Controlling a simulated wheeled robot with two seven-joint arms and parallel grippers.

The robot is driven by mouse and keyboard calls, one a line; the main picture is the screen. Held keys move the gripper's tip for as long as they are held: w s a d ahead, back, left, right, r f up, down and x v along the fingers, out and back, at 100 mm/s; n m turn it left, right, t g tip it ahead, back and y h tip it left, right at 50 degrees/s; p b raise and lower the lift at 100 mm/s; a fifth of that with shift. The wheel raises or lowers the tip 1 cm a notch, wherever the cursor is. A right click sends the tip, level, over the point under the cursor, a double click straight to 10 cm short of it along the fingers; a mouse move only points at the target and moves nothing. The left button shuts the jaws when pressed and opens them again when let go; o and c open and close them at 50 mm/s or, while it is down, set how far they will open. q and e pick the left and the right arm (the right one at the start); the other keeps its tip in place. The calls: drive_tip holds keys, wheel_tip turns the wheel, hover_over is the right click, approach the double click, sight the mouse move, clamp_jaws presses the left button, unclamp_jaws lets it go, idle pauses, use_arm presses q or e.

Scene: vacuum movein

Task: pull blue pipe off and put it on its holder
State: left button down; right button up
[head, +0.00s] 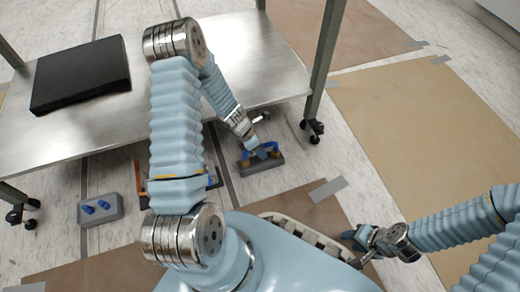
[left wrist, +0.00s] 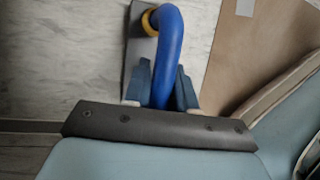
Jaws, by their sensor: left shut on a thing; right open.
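The blue pipe (left wrist: 169,38) is a curved tube. In the left wrist view it runs between the two fingers of my left gripper (left wrist: 162,88), which is shut on it. Its far end bends to a yellow ring (left wrist: 149,23) at a grey block (left wrist: 138,50); I cannot tell if it is seated there. In the head view my left gripper (head: 264,151) is low over the grey block (head: 264,166), hiding part of the pipe. A grey holder (head: 112,212) with two blue pegs (head: 96,207) lies on the floor at the left. My right gripper (head: 366,242) is open, apart from these things.
A metal table (head: 60,135) on wheeled legs stands behind, with a black slab (head: 80,72) on it. An orange and black object (head: 141,180) is partly hidden by my left arm. Brown sheets (head: 430,110) cover the floor at the right, where there is free room.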

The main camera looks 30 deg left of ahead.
use_arm(q)
drive_tip(key=c, duration=0.8)
unclamp_jaws()
drive_tip(key=shift+c, duration=0.2)
drive_tip(key=p+v, duration=0.5)
drive_tip(key=v, duration=0.9)
